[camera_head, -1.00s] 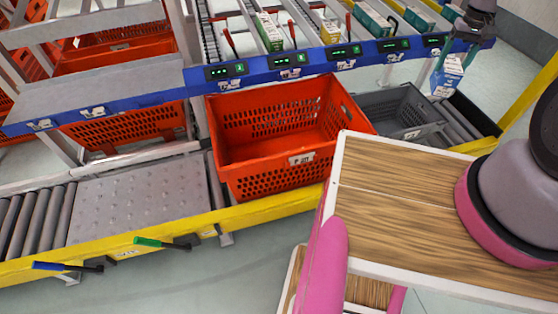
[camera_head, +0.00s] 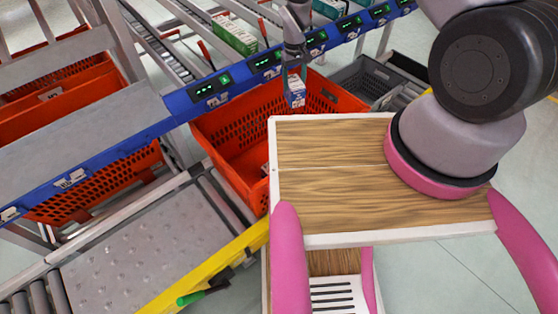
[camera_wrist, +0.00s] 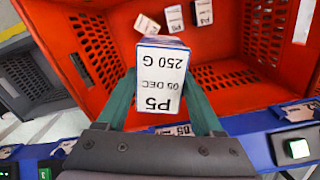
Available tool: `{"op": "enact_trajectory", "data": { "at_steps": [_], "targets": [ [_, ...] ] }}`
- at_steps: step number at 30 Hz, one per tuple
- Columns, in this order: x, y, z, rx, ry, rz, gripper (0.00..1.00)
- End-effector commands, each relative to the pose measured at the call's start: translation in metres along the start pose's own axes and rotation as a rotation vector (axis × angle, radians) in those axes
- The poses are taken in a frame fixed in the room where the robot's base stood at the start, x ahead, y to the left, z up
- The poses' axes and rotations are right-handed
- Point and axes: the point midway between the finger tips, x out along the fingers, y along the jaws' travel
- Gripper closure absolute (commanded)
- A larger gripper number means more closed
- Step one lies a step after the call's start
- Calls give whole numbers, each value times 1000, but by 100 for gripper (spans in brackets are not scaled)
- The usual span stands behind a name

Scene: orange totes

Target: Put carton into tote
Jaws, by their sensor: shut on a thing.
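In the head view the carton (camera_head: 296,91) hangs from my gripper (camera_head: 295,74) over the orange tote (camera_head: 225,135). In the wrist view the orange tote (camera_wrist: 109,15) lies below and beyond the carton, with several smaller cartons (camera_wrist: 174,19) on its floor. The near part of the tote is hidden by my wooden-topped base in the head view.
A blue rail (camera_head: 180,105) with green displays runs along the tote's back side. A green and white carton (camera_head: 234,35) stands on the rack above. A grey tote (camera_head: 366,80) stands right of the orange one. A roller conveyor and metal plate (camera_head: 150,255) lie at left.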

Motion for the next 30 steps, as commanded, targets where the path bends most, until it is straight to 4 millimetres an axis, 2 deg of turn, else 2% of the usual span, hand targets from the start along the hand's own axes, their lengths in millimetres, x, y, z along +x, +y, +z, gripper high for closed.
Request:
{"op": "enact_trajectory", "data": {
  "at_steps": [1, 6, 12, 15, 18, 21, 26, 30],
  "targets": [
    [24, -24, 3, -37, -8, 1, 100],
    [92, -93, 18, -136, -11, -1, 100],
    [170, -162, 56, -240, -14, -8, 100],
    [202, -188, 77, -281, -17, -12, 100],
    [226, -205, 94, -311, -18, -16, 100],
    [241, -215, 107, -330, -19, -18, 100],
    [262, -222, 115, -341, -20, -20, 100],
    [289, -223, 115, -341, -19, -20, 100]
  ]
}}
